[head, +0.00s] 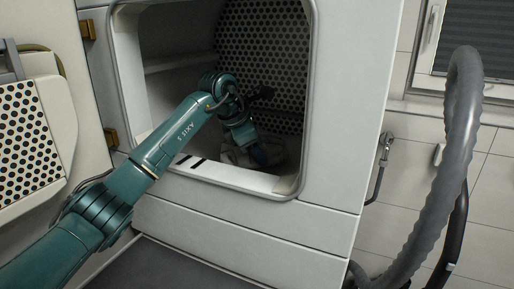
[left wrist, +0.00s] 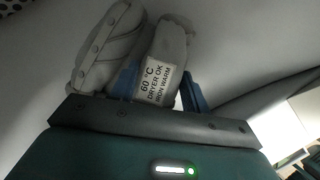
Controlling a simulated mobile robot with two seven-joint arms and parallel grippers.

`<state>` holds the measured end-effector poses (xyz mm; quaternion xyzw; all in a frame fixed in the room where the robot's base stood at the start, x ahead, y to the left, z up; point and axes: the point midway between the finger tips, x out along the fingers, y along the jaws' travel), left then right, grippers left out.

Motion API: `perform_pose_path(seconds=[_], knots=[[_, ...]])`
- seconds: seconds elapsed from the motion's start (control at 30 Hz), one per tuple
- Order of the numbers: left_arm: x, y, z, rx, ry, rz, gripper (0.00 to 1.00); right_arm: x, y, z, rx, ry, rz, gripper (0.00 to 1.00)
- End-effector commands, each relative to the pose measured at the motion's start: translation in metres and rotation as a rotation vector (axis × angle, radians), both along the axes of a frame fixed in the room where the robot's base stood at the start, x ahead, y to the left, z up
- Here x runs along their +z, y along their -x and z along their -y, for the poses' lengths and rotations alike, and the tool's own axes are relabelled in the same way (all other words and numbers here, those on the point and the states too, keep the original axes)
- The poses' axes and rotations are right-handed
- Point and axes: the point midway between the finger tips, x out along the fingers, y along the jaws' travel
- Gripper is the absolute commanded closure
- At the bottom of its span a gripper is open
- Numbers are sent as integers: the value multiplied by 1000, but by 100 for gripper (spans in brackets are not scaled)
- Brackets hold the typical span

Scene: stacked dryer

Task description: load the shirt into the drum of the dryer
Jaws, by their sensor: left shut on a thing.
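The dryer (head: 345,110) has its door (head: 60,120) open to the left. My left arm reaches through the square opening into the drum (head: 265,50), whose back wall is perforated. My left gripper (head: 259,157) is low in the drum, near its floor, shut on the grey shirt (head: 232,157). In the left wrist view the shirt (left wrist: 105,50) is bunched between the blue fingers (left wrist: 160,88), with buttons and a white care label (left wrist: 157,78) showing. Whether the shirt rests on the drum floor is hard to tell. My right gripper is in neither view.
A thick grey corrugated hose (head: 450,150) stands at the right, in front of a tiled wall with a tap (head: 384,145). A dark surface (head: 165,268) lies below the dryer opening.

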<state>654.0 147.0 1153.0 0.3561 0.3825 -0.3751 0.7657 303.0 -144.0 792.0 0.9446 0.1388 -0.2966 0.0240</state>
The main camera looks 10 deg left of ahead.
Motion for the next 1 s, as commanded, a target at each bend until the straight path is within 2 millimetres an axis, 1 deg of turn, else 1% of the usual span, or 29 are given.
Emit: perform_pose_path(seconds=[0.1,0.4,0.6,0.63,0.87,1.0], knots=[[1,0,0,0,1,3,87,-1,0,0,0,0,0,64],[-9,0,0,-1,1,2,87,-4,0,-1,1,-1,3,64],[-10,0,0,-1,1,2,87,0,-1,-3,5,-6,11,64],[-12,0,0,0,0,-1,51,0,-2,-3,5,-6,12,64],[-12,0,0,0,0,-1,32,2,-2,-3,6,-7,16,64],[-12,0,0,0,0,-1,31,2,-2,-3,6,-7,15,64]])
